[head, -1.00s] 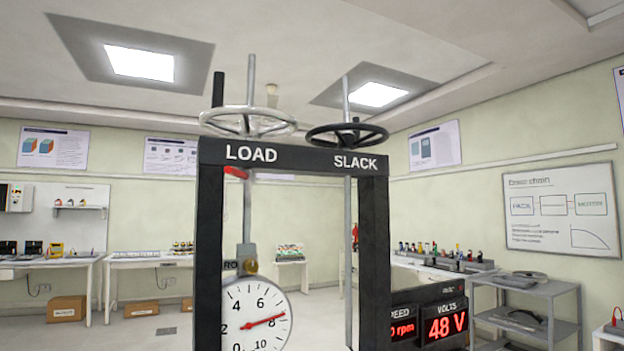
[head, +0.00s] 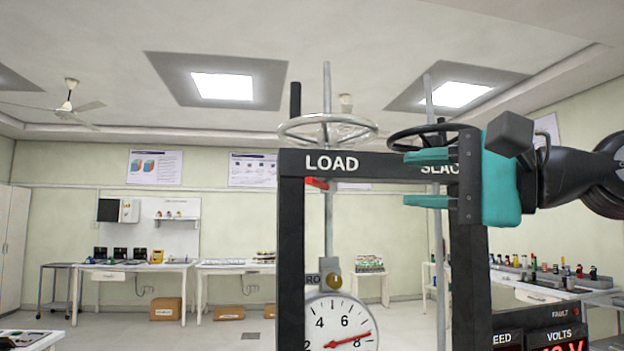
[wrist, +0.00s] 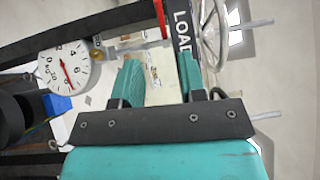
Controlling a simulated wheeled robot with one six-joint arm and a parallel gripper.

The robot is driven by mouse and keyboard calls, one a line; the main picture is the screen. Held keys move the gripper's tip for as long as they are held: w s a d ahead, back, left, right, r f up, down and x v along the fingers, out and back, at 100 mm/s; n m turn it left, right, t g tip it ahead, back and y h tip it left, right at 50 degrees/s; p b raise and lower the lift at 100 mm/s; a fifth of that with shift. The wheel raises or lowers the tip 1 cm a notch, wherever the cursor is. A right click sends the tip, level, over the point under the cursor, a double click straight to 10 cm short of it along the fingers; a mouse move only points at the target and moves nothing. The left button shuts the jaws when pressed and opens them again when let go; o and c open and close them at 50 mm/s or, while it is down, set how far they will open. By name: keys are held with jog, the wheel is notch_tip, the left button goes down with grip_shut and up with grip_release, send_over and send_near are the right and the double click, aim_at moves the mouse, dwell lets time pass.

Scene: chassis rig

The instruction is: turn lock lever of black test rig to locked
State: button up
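The black test rig (head: 291,250) stands in front of me, a frame with LOAD and SLACK lettered on its top beam. A short red lever (head: 316,183), which looks like the lock lever, sits just under the beam near the left post, tilted slightly down to the right. A red piece also shows at the top of the wrist view (wrist: 161,18). My gripper (head: 425,179) is open and empty, its teal fingers pointing left. It is to the right of the red lever, apart from it, and covers part of the SLACK lettering.
A silver handwheel (head: 328,129) and a black handwheel (head: 402,142) stand above the beam on vertical rods. A round dial gauge (head: 338,326) hangs inside the frame. A display box (head: 540,338) is at lower right. Workbenches (head: 135,267) line the far wall.

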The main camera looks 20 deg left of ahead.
aim_at(316, 182)
jog(key=p+x, duration=0.6)
jog(key=x, duration=0.8)
jog(key=shift+s+a+r, duration=0.1)
jog(key=shift+a+p, duration=0.3)
jog(key=shift+a, duration=0.35)
grip_shut()
